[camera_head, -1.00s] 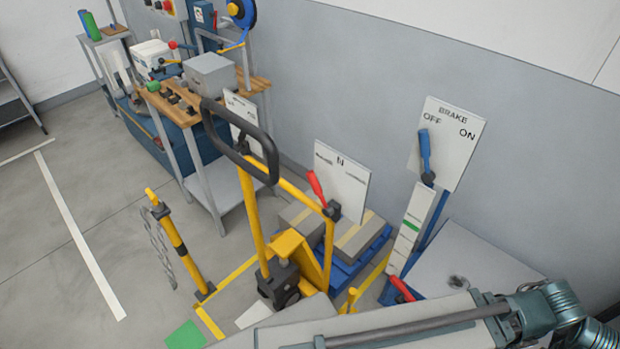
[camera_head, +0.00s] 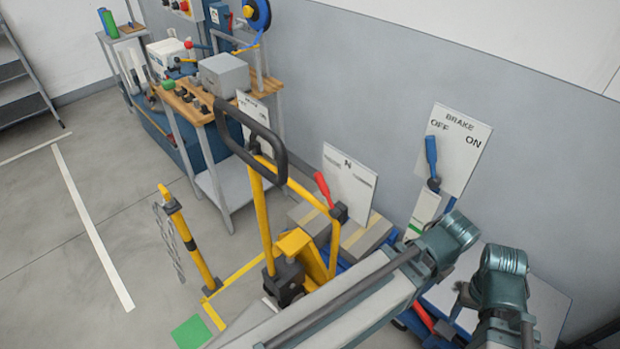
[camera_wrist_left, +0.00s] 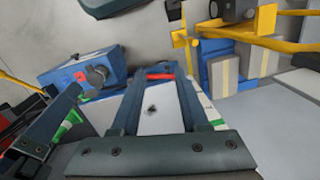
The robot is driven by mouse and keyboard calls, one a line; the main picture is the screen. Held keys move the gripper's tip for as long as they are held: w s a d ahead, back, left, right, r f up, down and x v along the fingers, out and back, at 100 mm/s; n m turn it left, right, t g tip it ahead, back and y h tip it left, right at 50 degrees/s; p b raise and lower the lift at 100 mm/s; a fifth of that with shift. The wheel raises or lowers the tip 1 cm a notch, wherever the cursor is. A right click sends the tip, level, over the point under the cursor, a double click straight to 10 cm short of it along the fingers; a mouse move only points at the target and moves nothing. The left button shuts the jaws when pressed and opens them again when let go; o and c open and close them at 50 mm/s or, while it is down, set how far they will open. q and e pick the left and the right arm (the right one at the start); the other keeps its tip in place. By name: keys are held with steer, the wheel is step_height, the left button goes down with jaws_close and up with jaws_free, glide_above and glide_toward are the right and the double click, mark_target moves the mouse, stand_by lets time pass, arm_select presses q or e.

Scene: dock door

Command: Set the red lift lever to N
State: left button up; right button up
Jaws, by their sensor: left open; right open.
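The red lift lever (camera_head: 323,188) stands on the yellow pallet jack, in front of a white board (camera_head: 350,184) marked N. It leans up and left from its dark pivot, toward the left label, which is too small to read. No gripper touches it. My right gripper (camera_head: 460,299) is at the lower right of the head view, well away from the lever; its fingers are partly hidden by arm links. My left gripper (camera_wrist_left: 158,80) is open and empty in the left wrist view, over a pale panel (camera_wrist_left: 160,117) with a dark spot.
The yellow jack's black loop handle (camera_head: 268,135) rises left of the lever. A blue brake lever (camera_head: 431,160) with an OFF/ON board (camera_head: 458,148) stands to the right. Another red lever (camera_head: 422,317) is low down, close to my arm. Open floor lies left.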

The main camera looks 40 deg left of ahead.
arm_select(q)
steer(key=w+a+r+n+p, duration=0.2)
steer(key=a+r+n+p, duration=0.1)
steer(key=a+r+p, duration=0.2)
steer(key=w+a+r+n+p, duration=0.3)
steer(key=a+r+p, duration=0.3)
steer(key=a, duration=0.3)
steer(key=w+a+r+n+t+h+p, duration=0.1)
steer(key=w+a+r+n+p, duration=0.1)
steer(key=a+r+n+p, duration=0.2)
steer(key=shift+w+a+r+p, duration=0.15)
steer(key=shift+a+r+p, duration=0.2)
steer(key=shift+a+r, duration=0.5)
steer(key=shift+w+a+r+p, duration=0.15)
steer(key=shift+a+r+p, duration=0.15)
steer(key=shift+a+r, duration=0.5)
steer(key=n, duration=0.7)
glide_above(320, 177)
steer(key=shift+s+a+f+n, duration=0.15)
steer(key=shift+s+f+n, duration=0.05)
steer(key=shift+s+n, duration=0.35)
arm_select(e)
step_height(320, 177, up, 18)
steer(key=shift+f, duration=0.1)
